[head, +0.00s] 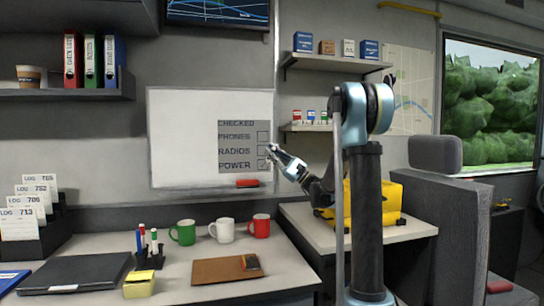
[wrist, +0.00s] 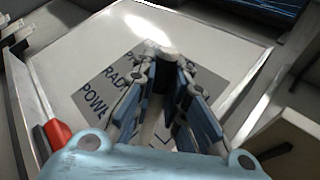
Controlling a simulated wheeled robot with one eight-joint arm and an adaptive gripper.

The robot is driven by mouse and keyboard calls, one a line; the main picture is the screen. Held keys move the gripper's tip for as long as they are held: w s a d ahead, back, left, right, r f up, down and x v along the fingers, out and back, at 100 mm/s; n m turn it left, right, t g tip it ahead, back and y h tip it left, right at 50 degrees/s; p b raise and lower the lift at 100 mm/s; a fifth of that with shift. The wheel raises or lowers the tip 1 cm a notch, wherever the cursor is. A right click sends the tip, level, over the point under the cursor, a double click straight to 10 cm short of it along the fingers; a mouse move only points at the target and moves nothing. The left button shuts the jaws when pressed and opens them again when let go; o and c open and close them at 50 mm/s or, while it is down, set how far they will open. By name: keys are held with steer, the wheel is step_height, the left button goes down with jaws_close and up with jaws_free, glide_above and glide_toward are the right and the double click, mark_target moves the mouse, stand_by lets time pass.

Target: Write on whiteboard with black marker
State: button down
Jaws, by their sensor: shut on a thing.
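The whiteboard (head: 185,140) hangs on the wall. Its grey panel lists CHECKED, PHONES, RADIOS and POWER. The POWER box (head: 262,164) has a tick; the PHONES box (head: 262,135) looks empty. My gripper (head: 274,151) is at the board's right side, with its tip over the RADIOS box, partly hiding it. In the wrist view my gripper (wrist: 160,60) points at the board, with RADIOS and POWER lettering partly visible. It is shut on a dark slim thing, taken as the black marker (wrist: 155,98), mostly hidden between the fingers. I cannot tell whether its tip touches the board.
A red eraser (head: 248,183) lies at the board's lower edge. On the desk are a marker holder (head: 148,260) with several coloured markers, a green mug (head: 183,232), a white mug (head: 223,230) and a red mug (head: 260,226). A yellow case (head: 392,198) stands behind my arm.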

steer(key=shift+s+d, duration=0.25)
steer(key=shift+s, duration=0.6)
steer(key=shift+s+d, duration=0.25)
steer(key=shift+s, duration=0.55)
